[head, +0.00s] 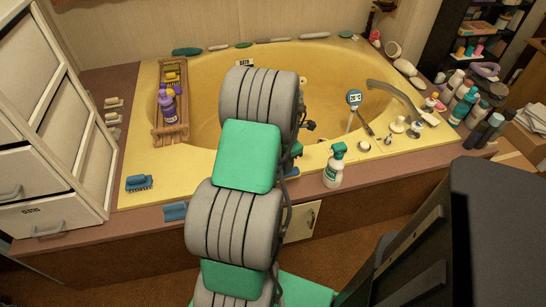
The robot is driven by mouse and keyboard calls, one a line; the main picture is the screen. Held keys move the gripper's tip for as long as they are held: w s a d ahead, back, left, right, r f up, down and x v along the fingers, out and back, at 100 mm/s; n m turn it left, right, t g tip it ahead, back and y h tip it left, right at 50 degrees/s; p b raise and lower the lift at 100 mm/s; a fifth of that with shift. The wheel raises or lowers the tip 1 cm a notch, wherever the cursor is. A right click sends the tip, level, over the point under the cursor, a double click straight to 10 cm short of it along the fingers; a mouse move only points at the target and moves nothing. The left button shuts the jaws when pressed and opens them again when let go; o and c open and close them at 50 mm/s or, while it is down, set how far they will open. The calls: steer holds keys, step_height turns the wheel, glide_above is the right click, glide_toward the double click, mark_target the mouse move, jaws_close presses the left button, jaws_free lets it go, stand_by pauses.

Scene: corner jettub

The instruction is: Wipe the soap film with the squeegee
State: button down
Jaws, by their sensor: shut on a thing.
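My arm rises through the middle of the head view and covers the front centre of the yellow corner tub (215,62). My gripper's fingers are hidden behind the arm, so neither they nor what they hold can be seen. Only small dark parts show past the arm's right edge. I cannot make out the squeegee, and no soap film can be told apart on the visible tub surface. A bit of blue shows low beside the arm near the front rim, too covered to identify.
A white spray bottle with a green top (334,166) stands on the front rim. A wooden rack (170,132) with a purple bottle (167,105) spans the left side. A blue brush (139,183) lies front left. The faucet (395,94) and several bottles (466,104) crowd the right.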

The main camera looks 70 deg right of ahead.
steer(key=shift+r+p, duration=0.75)
steer(key=shift+r, duration=0.6)
steer(key=shift+w, duration=0.1)
